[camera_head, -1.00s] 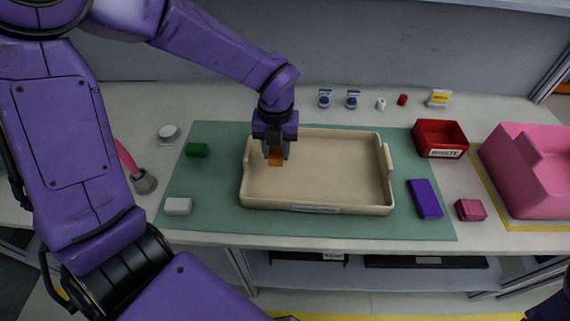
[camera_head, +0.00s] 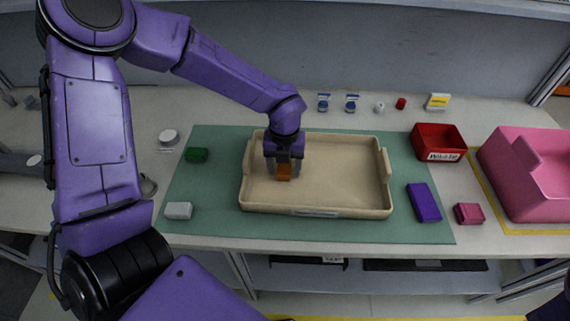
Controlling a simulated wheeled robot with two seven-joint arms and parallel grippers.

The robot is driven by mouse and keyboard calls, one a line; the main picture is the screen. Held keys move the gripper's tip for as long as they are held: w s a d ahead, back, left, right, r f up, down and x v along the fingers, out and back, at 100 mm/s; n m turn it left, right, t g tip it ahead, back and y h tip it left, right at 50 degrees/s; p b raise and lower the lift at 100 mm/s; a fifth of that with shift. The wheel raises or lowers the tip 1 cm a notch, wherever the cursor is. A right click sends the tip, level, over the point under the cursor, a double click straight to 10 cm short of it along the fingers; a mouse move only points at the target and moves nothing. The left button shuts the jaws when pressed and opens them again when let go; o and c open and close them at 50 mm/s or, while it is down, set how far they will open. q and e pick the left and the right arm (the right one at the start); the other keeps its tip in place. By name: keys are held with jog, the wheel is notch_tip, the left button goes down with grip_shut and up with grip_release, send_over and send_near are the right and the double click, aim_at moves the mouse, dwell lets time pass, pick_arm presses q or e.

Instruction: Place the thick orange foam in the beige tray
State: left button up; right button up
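The beige tray (camera_head: 345,205) lies on a green mat in the middle of the table. My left gripper (camera_head: 284,176) is over the left part of the tray, pointing down. The orange foam (camera_head: 284,172) is between its fingers, and the gripper appears shut on it. The foam is inside the tray's outline; I cannot tell whether it touches the tray floor. My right gripper is not in view; only a dark bit of an arm shows at the bottom right corner.
On the green mat (camera_head: 270,231) are a green block (camera_head: 196,155), a white block (camera_head: 178,210) and a purple block (camera_head: 424,202). A red bin (camera_head: 438,142), a pink block (camera_head: 468,213) and a large pink container (camera_head: 525,175) stand at the right. Small items line the back.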

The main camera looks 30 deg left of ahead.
aim_at(284, 168)
pick_arm(q)
notch_tip(284, 168, up, 12)
dwell(0.5)
